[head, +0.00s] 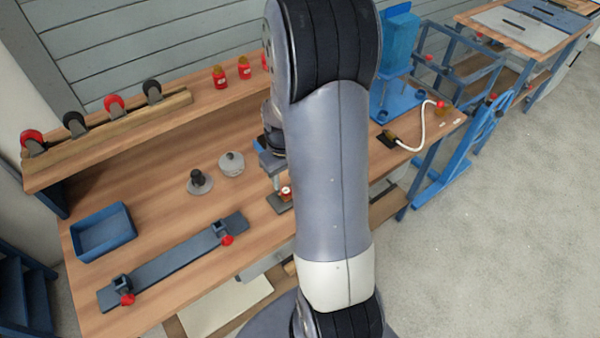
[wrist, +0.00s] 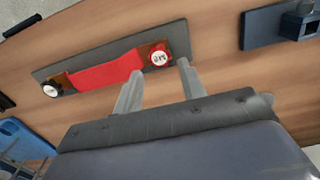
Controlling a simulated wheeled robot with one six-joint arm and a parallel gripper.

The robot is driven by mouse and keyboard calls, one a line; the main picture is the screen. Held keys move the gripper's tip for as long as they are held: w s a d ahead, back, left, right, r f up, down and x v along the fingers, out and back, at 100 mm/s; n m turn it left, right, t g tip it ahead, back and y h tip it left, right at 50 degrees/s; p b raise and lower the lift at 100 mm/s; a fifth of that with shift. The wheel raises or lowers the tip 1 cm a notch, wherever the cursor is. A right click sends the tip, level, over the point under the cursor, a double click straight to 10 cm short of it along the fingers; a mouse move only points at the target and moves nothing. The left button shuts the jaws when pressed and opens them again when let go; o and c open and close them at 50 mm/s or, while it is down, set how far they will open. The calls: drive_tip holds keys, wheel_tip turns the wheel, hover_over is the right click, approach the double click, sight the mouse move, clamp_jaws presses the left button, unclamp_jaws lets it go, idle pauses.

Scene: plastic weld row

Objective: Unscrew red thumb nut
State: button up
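The red thumb nut (wrist: 157,58) has a white top with dark marks. It sits at the right end of a dark plate (wrist: 110,48) that carries a red strip (wrist: 105,72). A second knob (wrist: 50,90), white-topped with a dark rim, is at the plate's left end. My gripper (wrist: 160,72) is open. Its two fingers point at the red nut from just below it in the wrist view; I cannot tell if they touch it. In the head view the nut (head: 286,191) shows below my gripper (head: 276,175), and my arm hides much of the plate.
A long dark bar (head: 180,261) with red-knobbed clamps and a blue tray (head: 103,232) lie on the bench's left. Two round grey pieces (head: 231,163) stand left of my gripper. A blue machine (head: 398,45) stands at the right. Bare wood lies between these.

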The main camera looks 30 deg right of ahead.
sight(286, 191)
drive_tip(key=shift+f, duration=2.45)
drive_tip(key=shift+c, duration=0.3)
drive_tip(key=c, duration=0.7)
drive_tip(key=n, duration=0.4)
drive_tip(key=shift+b, duration=0.3)
drive_tip(key=n, duration=0.5)
drive_tip(key=shift+n+b, duration=0.35)
drive_tip(key=shift+n, duration=0.05)
drive_tip(key=n, duration=0.5)
drive_tip(key=shift+b, duration=0.3)
drive_tip(key=n, duration=0.4)
drive_tip(key=shift+r+n, duration=0.1)
drive_tip(key=shift+n, duration=0.3)
